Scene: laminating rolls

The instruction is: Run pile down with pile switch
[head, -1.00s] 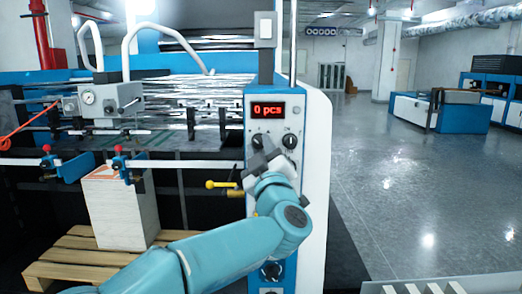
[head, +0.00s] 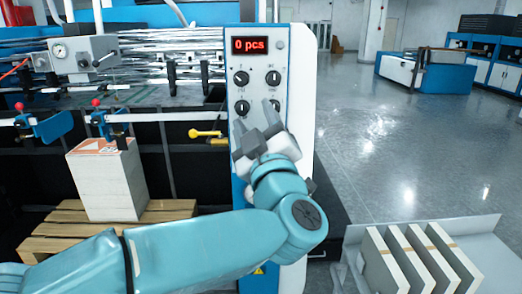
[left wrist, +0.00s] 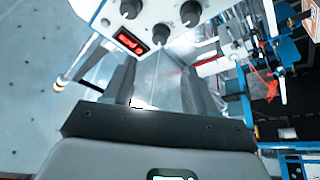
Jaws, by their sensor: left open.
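The pile (head: 105,185) is a tall white stack with an orange-marked top, standing on a wooden pallet (head: 60,222) at the left. The blue-edged white control panel (head: 300,140) carries a red "0 pcs" display (head: 250,45) and several black knobs, including an upper left knob (head: 241,78) and a lower left knob (head: 242,107). Their labels are too small to read, so I cannot tell which is the pile switch. My left gripper (head: 255,114) is open in front of the panel, by the lower knobs. Nothing shows between its fingers (left wrist: 157,85). My right gripper is out of view.
A yellow-handled lever (head: 205,133) sticks out left of the panel. Red-knobbed blue clamps (head: 105,122) sit on a rail above the pile. A grey tray with several upright pale blocks (head: 410,262) stands at the lower right.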

